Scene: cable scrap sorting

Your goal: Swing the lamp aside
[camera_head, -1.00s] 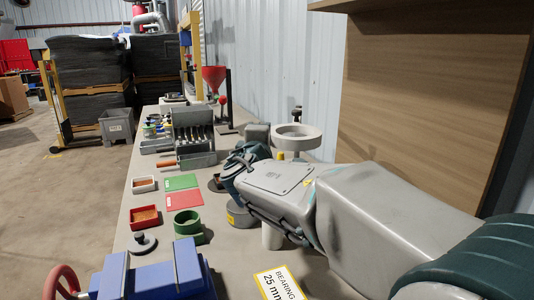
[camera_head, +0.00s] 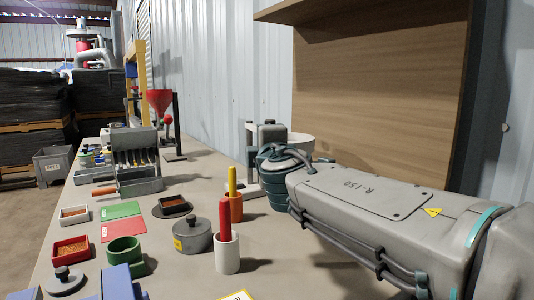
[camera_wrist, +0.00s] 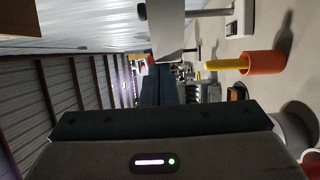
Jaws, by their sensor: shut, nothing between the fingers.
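No part is plainly recognisable as a lamp. A pale post stand with a grey head (camera_head: 268,131) and dark knob rises behind my wrist in the head view; what looks like the same head (camera_wrist: 166,28) is at the top of the wrist view. A pale round ring-like part (camera_head: 302,146) shows beside it, mostly hidden by my arm; I cannot tell whether it is the lamp. My gripper (camera_wrist: 158,82) is shut and empty in the wrist view, apart from the stand. In the head view my arm hides the fingers.
An orange cup with a yellow stick (camera_head: 235,208) and a white cup with a red stick (camera_head: 227,251) stand left of my arm. A lidded grey pot (camera_head: 193,236), green cup (camera_head: 125,251) and red tray (camera_head: 71,250) are farther left. A wooden panel (camera_head: 385,95) rises behind.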

